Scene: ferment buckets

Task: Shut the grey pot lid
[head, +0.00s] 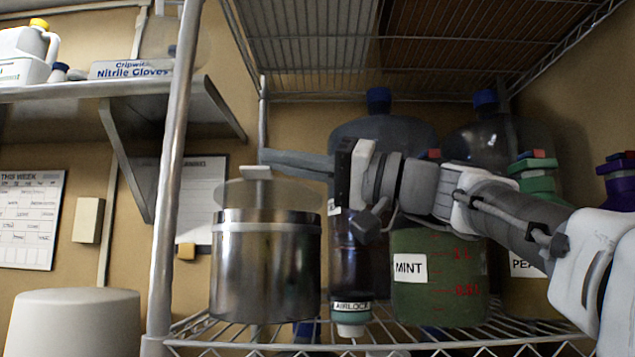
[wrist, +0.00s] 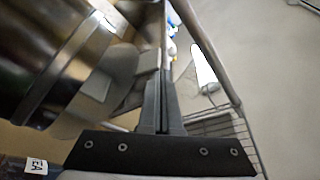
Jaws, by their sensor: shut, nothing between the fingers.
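The steel pot (head: 266,275) stands on the wire shelf at the left. Its grey lid (head: 285,195) shows as a tilted disc above the rim, raised at the back, with a pale tab (head: 257,172) on top. My gripper (head: 264,157) is shut and empty, reaching left over the lid, its fingertips by the tab. In the wrist view the shut fingers (wrist: 162,95) lie to the right of the grey tab (wrist: 147,58), and the pot (wrist: 45,60) fills the left side. I cannot tell whether the fingers touch the tab.
A dark bottle labelled AIRLOCK (head: 350,306) stands close right of the pot, under my gripper. A green MINT bucket (head: 440,290) is farther right, with large blue-capped jugs (head: 378,125) behind. A metal shelf post (head: 172,170) rises left of the pot.

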